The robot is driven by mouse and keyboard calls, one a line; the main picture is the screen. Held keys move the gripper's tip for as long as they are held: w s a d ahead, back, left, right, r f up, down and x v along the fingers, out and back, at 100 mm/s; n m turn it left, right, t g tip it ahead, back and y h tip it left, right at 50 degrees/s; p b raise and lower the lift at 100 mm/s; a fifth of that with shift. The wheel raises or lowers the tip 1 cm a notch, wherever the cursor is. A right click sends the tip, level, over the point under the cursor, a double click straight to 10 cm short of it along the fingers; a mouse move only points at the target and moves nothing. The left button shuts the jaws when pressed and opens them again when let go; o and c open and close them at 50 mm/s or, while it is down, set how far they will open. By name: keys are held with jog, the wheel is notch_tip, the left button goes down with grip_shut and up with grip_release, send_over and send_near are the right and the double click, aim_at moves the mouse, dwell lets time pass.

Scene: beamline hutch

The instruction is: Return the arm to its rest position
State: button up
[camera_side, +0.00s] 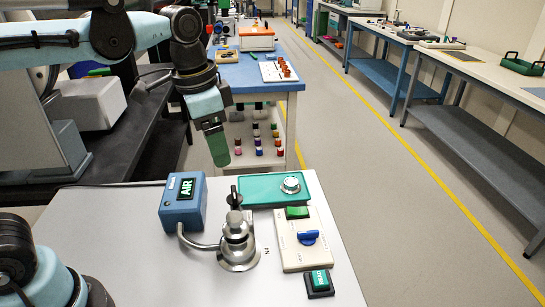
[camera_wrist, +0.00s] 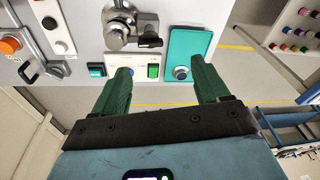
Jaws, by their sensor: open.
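My gripper (camera_side: 217,148) hangs in the air above the far edge of the light grey worktable (camera_side: 120,240), pointing down. It touches nothing that I can see. In the wrist view my gripper (camera_wrist: 159,70) shows two green fingers spread apart, with nothing held between them. My blue and black arm reaches in from the upper left in the side view. No mark of a rest position can be seen in either view.
The worktable carries a blue AIR box (camera_side: 183,203), a metal fitting (camera_side: 238,245), a teal tray (camera_side: 262,187), a white panel (camera_side: 300,258) and a green switch (camera_side: 319,282). A blue bench (camera_side: 248,76) stands behind. The floor aisle on the right is clear.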

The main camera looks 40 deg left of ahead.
jog(key=s+a+f+n+t, duration=0.1)
jog(key=f+n, duration=0.1)
jog(key=s+a+f+n+t, duration=0.3)
jog(key=f+n+t, duration=0.1)
jog(key=shift+s+a+f, duration=0.25)
jog(key=shift+a+f, duration=0.05)
jog(key=shift+a, duration=0.1)
